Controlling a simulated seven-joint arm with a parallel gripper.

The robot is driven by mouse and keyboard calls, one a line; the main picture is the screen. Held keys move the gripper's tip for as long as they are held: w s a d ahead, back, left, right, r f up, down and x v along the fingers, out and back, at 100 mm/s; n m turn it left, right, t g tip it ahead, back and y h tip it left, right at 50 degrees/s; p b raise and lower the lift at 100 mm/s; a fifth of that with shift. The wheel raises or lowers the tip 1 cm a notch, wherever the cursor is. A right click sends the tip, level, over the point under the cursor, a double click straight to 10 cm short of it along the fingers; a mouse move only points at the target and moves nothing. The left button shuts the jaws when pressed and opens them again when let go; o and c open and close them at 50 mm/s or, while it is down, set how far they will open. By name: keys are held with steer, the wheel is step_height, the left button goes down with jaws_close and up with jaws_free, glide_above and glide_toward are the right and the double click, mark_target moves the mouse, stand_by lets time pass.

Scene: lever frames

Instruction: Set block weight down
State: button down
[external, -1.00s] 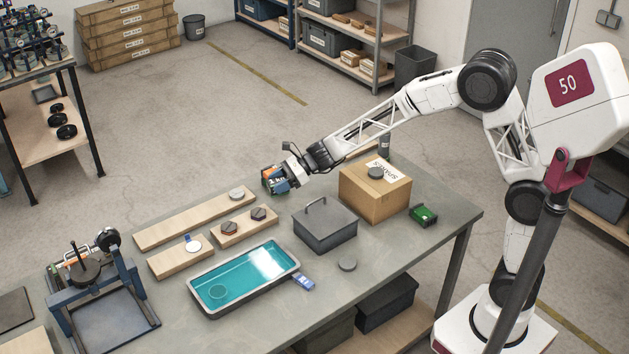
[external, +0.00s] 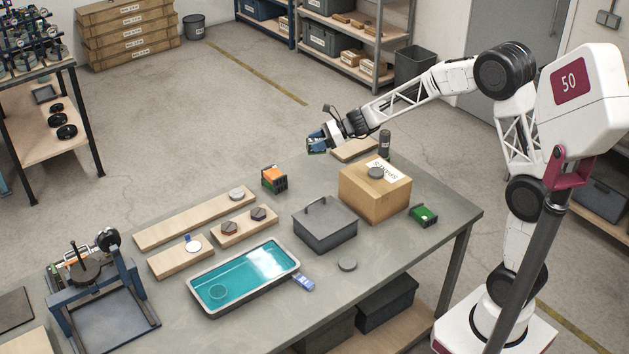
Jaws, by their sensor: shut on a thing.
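An orange block with dark sides (external: 273,178) stands on the grey table near its far edge, apart from my gripper. A green and black block (external: 424,215) lies at the right, beside the cardboard box. My gripper (external: 317,145) is raised near the far edge of the table, up and right of the orange block.
A cardboard box (external: 360,203) with a grey disc on top and a dark lidded box (external: 325,232) stand to the right. A teal tray (external: 204,307), wooden boards (external: 170,230) and a blue-framed stand (external: 100,313) lie left. Bare table surrounds the orange block.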

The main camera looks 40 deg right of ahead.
steer(key=s+d+r+m+t+h, duration=0.1)
steer(key=s+d+r+m+t, duration=0.1)
steer(key=d, duration=1.4)
steer(key=s+d+r+m+t+h, duration=0.1)
steer(key=s+d+m+t+h, duration=0.1)
steer(key=d, duration=1.5)
steer(key=s+a+f+m+h, duration=0.1)
steer(key=s+f, duration=0.4)
steer(key=s, duration=0.6)
steer(key=s+a+f+m+t+h, duration=0.1)
steer(key=s+f, duration=0.5)
steer(key=s, duration=0.6)
steer(key=s+a+f+m+t+h, duration=0.1)
steer(key=s+f, duration=0.5)
steer(key=s, duration=0.6)
steer(key=shift+a+m+h, duration=0.25)
steer(key=shift+m+h, duration=0.35)
steer(key=shift+w, duration=0.1)
steer(key=shift+w+d+f, duration=0.2)
steer(key=shift+w+d, duration=0.45)
steer(key=shift+w, duration=1.9)
steer(key=shift+w+d+f, duration=0.25)
steer(key=shift+w+d, duration=0.4)
steer(key=shift+w, duration=1.95)
steer(key=shift+w+d+f, duration=0.2)
steer(key=shift+w+d, duration=0.45)
steer(key=shift+w, duration=1.9)
steer(key=shift+f, duration=0.1)
steer(key=shift+f, duration=1.7)
steer(key=shift+f, duration=0.15)
